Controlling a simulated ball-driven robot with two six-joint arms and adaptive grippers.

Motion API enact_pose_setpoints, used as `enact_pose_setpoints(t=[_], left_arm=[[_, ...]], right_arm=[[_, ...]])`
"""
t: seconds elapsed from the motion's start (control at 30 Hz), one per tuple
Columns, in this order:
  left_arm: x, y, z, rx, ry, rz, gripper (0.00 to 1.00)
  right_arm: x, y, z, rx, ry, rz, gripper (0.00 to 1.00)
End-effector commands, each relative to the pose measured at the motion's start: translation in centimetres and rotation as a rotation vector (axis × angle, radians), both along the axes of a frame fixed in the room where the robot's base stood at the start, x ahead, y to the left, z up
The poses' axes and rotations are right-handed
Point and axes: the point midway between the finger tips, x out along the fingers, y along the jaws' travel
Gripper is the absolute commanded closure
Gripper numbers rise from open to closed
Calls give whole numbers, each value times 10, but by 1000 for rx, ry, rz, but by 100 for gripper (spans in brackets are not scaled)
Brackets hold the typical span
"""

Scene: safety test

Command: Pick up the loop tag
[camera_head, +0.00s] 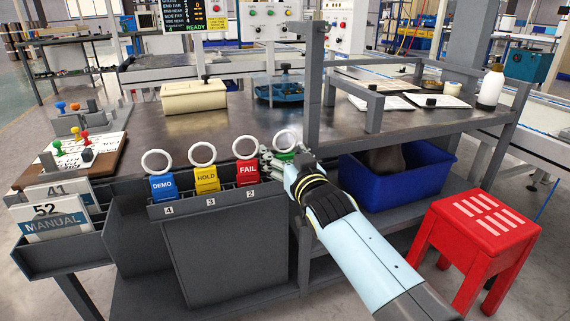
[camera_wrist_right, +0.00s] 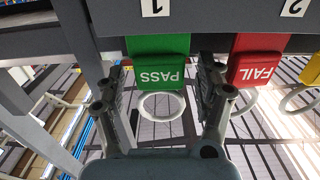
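Several loop tags with white rings stand in a row on the grey rack (camera_head: 225,245): blue DEMO (camera_head: 163,187), yellow HOLD (camera_head: 207,179) and red FAIL (camera_head: 247,171). The green PASS tag (camera_wrist_right: 160,63) sits in slot 1, its white ring (camera_wrist_right: 162,105) towards my wrist camera. My right gripper (camera_head: 281,152) is at this tag. In the right wrist view its fingers (camera_wrist_right: 165,90) are apart, one on each side of the PASS tag and ring, with narrow gaps visible. In the head view the gripper hides most of the green tag. My left gripper is not in view.
The FAIL tag (camera_wrist_right: 257,66) is close beside one finger. A grey frame post (camera_head: 313,85) rises just behind my right gripper. A blue bin (camera_head: 400,190) and red stool (camera_head: 478,235) are at the right. Manuals (camera_head: 55,222) stand at the left.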

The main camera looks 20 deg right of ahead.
Motion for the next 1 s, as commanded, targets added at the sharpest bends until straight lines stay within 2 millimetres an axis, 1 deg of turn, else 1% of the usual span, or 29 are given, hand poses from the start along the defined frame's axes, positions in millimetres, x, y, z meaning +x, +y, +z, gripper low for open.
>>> enact_pose_setpoints(t=[0.03,0.37,0.6,0.7,0.8,0.87,1.0], left_arm=[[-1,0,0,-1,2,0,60],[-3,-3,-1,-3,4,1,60],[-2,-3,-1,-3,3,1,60],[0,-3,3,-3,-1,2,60],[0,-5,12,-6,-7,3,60],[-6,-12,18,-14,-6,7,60],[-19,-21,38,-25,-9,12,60]], right_arm=[[0,0,0,0,0,0,38],[0,0,0,1,0,0,81],[0,0,0,1,0,0,82],[0,0,5,0,-1,0,82],[0,0,19,0,-4,0,82],[0,0,31,1,-5,0,82],[0,0,60,1,-6,0,82]])
